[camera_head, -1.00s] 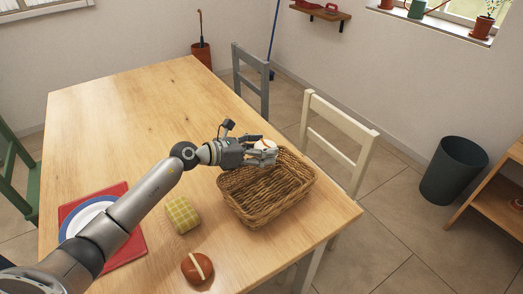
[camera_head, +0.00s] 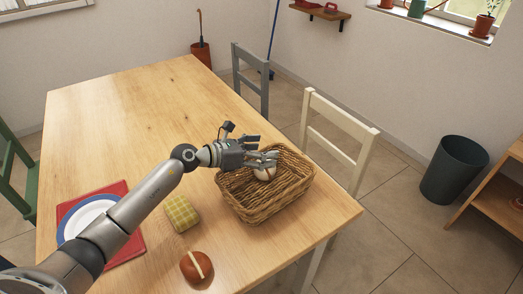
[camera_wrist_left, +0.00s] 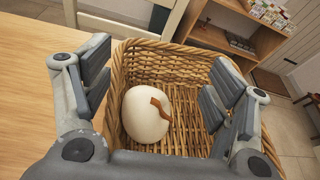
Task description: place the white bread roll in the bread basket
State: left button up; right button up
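The white bread roll (camera_wrist_left: 146,114), pale and rounded with a brown strip on top, lies inside the wicker bread basket (camera_wrist_left: 187,57), toward its left wall in the left wrist view. In the head view the roll (camera_head: 265,173) shows just below my left gripper's fingers. The basket (camera_head: 262,212) stands on the table near its right corner. My left gripper (camera_head: 268,157) is over the basket's far left part. In the left wrist view its fingers (camera_wrist_left: 160,85) are spread wide, with the roll between and beyond them, apparently free of them. My right gripper is not in view.
A yellow checked item (camera_head: 182,214) and a brown roll with a pale stripe (camera_head: 197,269) lie on the table (camera_head: 130,125) left of the basket. A plate (camera_head: 85,222) sits on a red mat (camera_head: 128,246). A cream chair (camera_head: 340,140) stands close behind the basket.

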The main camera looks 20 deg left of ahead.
pick_arm(q)
jog(key=shift+s+f, duration=0.1)
jog(key=shift+f, duration=0.15)
jog(key=shift+r, duration=0.15)
jog(key=shift+r+p, duration=0.4)
jog(key=shift+p, duration=0.15)
jog(key=b+v, duration=0.1)
jog(key=v, duration=1.1)
jog(key=shift+r+b, duration=0.2)
jog(key=shift+b, duration=0.2)
jog(key=shift+r, duration=0.1)
